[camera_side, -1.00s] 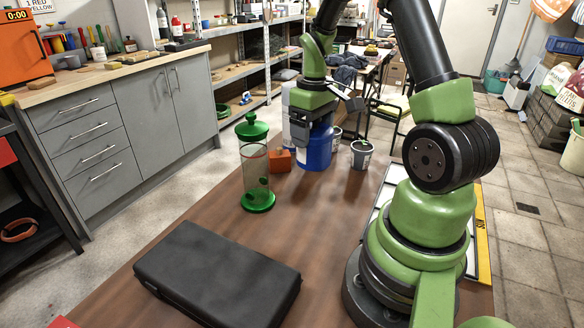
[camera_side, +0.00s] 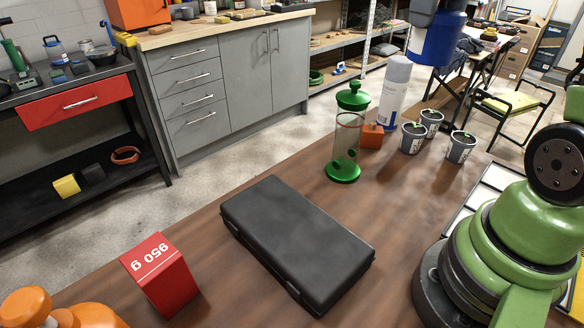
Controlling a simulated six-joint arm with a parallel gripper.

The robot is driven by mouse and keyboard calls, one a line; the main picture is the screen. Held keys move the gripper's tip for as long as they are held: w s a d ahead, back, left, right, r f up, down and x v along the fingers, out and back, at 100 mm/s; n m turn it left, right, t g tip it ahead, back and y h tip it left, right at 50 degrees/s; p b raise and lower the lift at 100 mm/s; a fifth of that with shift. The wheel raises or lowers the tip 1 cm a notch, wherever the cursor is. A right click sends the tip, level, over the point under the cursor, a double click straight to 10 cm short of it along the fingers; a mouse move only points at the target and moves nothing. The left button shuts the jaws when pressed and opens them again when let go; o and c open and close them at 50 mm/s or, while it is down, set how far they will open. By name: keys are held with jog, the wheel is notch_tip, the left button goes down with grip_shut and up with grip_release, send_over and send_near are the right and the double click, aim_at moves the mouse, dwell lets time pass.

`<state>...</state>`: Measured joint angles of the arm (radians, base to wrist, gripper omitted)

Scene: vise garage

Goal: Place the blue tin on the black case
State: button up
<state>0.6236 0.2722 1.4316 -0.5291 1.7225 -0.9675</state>
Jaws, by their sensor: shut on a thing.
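The blue tin (camera_side: 436,42) hangs in the air at the top right of the side view, above the table and behind the spray can. My gripper (camera_side: 438,7) is cut off by the top edge; only its lowest part shows, at the tin's upper end, shut on the tin. The black case (camera_side: 297,242) lies flat and closed on the brown table, its top bare. The tin is well apart from the case, farther back and to its right.
A green-lidded clear cylinder (camera_side: 347,140), an orange block (camera_side: 372,136), a white spray can (camera_side: 394,92) and grey pots (camera_side: 461,147) stand behind the case. A red 950 g block (camera_side: 160,273) stands at its left. Bare table surrounds the case.

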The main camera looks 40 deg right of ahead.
jog(key=w+a+n, duration=0.3)
jog(key=a, duration=0.5)
jog(key=w+a+n, duration=0.3)
jog(key=a+n, duration=0.1)
jog(key=a, duration=0.3)
jog(key=s+a+n, duration=0.3)
jog(key=a+n, duration=0.3)
jog(key=a, duration=0.9)
jog(key=shift+w+d+f, duration=0.1)
jog(key=shift+w+f, duration=0.05)
jog(key=shift+f, duration=10.45)
jog(key=shift+f, duration=0.1)
